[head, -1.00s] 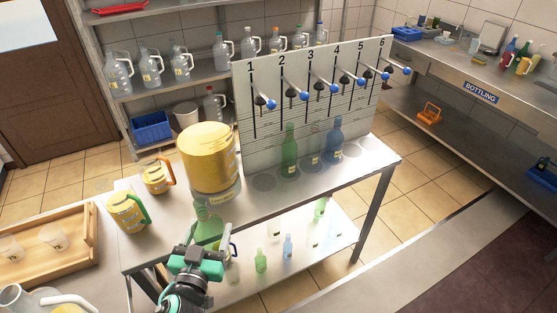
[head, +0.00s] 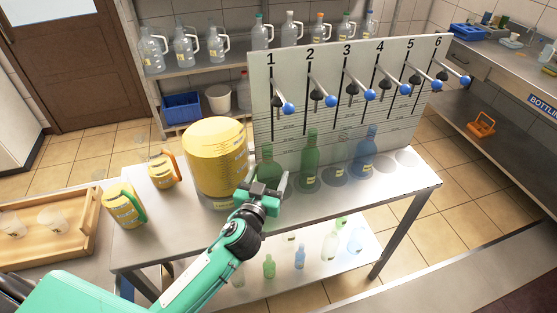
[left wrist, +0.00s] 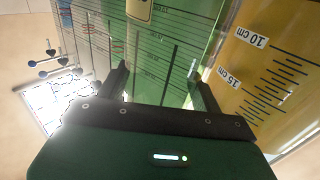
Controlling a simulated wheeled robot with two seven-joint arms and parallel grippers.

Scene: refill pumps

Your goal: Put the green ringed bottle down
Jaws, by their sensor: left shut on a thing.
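My left gripper (head: 262,192) is shut on a green bottle (head: 268,163) at the panel's first column, beside the yellow graduated drum. The bottle looks upright. Its base is hidden by the gripper, so I cannot tell whether it touches the bench. In the left wrist view the green bottle (left wrist: 185,55) fills the space between the gripper's two fingers (left wrist: 160,86). No ring can be made out on it. Another green bottle (head: 310,165) stands at column 2. My right gripper is not in view.
The numbered panel (head: 350,60) carries blue-knobbed levers above the bottles. A blue bottle (head: 364,155) stands at column 4, a clear one at column 3. The yellow drum (head: 216,155) is close on the left. Bare round spots at columns 5 and 6 and the bench front (head: 330,215) are free.

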